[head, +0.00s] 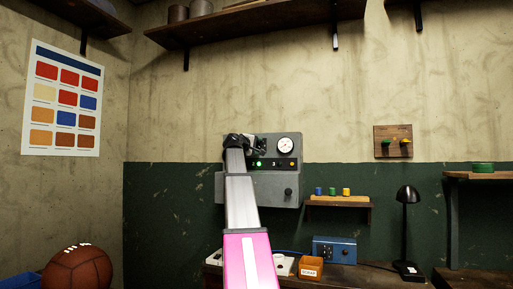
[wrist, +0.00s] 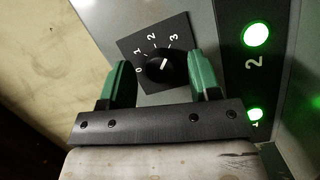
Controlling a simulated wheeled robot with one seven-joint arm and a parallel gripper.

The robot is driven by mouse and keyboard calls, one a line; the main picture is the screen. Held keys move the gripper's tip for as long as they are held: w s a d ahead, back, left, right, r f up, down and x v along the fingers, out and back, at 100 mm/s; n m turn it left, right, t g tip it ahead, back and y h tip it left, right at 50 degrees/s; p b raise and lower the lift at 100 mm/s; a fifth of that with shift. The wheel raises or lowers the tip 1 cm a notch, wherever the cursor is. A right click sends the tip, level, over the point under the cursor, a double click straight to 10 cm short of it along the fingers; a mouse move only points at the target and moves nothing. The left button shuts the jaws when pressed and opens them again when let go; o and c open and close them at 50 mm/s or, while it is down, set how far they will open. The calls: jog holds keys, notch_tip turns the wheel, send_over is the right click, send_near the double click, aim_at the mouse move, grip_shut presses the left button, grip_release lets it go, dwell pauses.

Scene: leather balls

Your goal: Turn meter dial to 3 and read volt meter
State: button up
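The grey meter panel (head: 262,189) is on the wall in the head view. Its round white volt meter (head: 285,145) sits at upper right, too small to read. In the wrist view the black dial knob (wrist: 160,68) sits on a black plate (wrist: 136,53) marked 0, 1, 2 and 3. Its white pointer mark leans toward the 2 to 3 side; the exact setting is unclear. My gripper (wrist: 158,62) is open, with one green finger on each side of the knob. Contact with it cannot be told. In the head view my gripper (head: 240,140) covers the dial area.
The panel's indicator strip has a lit green light (wrist: 256,34) by the number 2 and another green light (wrist: 255,114). A small shelf (head: 337,202) with coloured pieces is right of the panel. A black lamp (head: 407,222) and blue box (head: 334,250) stand on the bench below.

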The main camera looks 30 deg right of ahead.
jog(key=v, duration=1)
jog(key=shift+s+a, duration=0.2)
jog(key=shift+a, duration=0.15)
